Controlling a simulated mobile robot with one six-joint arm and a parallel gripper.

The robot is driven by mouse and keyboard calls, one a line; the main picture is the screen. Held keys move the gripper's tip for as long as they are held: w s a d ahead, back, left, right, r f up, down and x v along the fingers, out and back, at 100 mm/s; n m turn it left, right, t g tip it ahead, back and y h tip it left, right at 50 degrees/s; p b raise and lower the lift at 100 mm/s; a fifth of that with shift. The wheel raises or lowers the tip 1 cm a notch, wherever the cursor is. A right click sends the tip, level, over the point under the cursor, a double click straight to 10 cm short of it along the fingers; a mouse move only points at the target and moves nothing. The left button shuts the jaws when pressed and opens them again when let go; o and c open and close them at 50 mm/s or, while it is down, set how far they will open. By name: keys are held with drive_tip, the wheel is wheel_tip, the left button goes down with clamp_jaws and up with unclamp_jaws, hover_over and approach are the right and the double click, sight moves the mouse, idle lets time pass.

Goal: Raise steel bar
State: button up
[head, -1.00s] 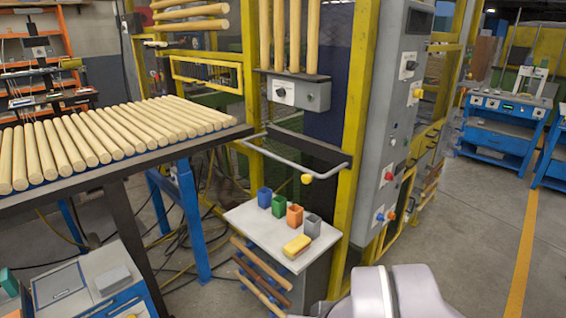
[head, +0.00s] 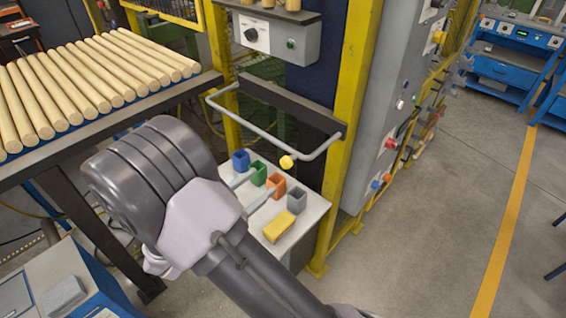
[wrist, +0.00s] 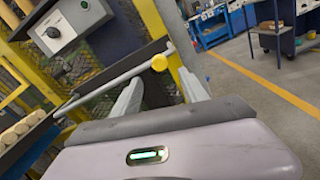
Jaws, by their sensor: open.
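The steel bar (head: 250,128) is a grey U-shaped handle standing out from the front of the yellow-framed machine, with a yellow knob (head: 287,162) on its front run. In the wrist view the bar (wrist: 115,83) crosses at a slant, and the knob (wrist: 160,62) shows just beyond the gap between my fingers. My gripper (head: 264,181) is open and empty, its pale fingers pointing towards the bar from the lower left. In the wrist view my gripper (wrist: 160,76) has its fingers apart; neither visibly touches the bar.
Below the bar, a small white table (head: 310,218) holds blue, green, orange and grey cups and a yellow block (head: 279,226). A rack of wooden rods (head: 85,80) stands left. A grey control box (head: 265,35) hangs above. The floor at right is clear.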

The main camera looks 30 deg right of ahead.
sight(283, 166)
drive_tip(key=b+x, duration=0.2)
drive_tip(key=x, duration=0.8)
drive_tip(key=shift+w+d+b, duration=0.15)
drive_tip(key=shift+d+b, duration=0.15)
drive_tip(key=shift+b, duration=0.05)
clamp_jaws()
drive_tip(key=shift+f, duration=0.1)
idle(0.6)
